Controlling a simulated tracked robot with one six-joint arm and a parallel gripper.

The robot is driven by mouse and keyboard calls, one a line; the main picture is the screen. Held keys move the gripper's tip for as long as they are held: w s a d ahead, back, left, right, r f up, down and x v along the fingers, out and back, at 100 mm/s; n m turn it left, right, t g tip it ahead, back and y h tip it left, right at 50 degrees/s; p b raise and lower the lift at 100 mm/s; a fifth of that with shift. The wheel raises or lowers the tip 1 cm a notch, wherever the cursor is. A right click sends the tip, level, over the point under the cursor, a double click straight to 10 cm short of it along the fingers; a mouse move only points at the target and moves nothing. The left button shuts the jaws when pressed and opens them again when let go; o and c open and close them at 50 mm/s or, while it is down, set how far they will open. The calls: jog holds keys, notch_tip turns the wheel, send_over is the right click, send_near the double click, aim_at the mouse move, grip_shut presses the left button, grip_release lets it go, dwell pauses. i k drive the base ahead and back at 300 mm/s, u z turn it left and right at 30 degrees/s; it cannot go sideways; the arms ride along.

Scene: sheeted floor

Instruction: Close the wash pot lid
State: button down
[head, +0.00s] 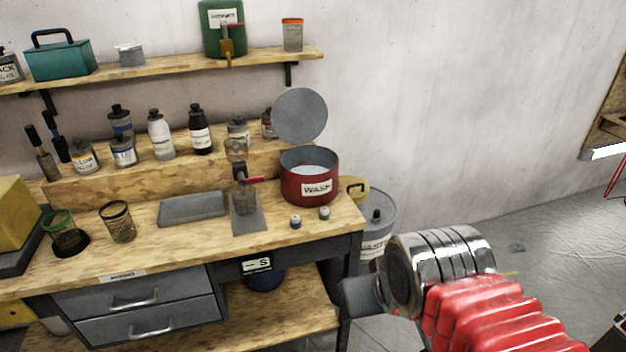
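The red wash pot (309,187) with a "WASH" label stands at the right end of the wooden workbench. Its round grey lid (299,116) is raised, tilted up behind the rim, so the pot is open and its pale inside shows. The hinge between lid and pot is too small to make out. My arm reaches in from the lower right with a red ribbed sleeve and a chrome wrist. At its end, a dark grey part of my gripper (362,298) points left, in front of the bench's right side, below and apart from the pot. Its fingers cannot be told apart.
Two small jars (295,221) stand in front of the pot, and a dispenser with a red handle (243,185) stands to its left. A wall shelf (190,66) is above. A lidded bin (374,222) stands right of the bench. Air right of the pot looks clear.

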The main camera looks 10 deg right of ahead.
aim_at(299, 116)
jog(key=z, duration=0.05)
jog(key=k, duration=0.6)
jog(key=u, duration=0.3)
jog(key=i, duration=1.85)
jog(key=z, duration=0.4)
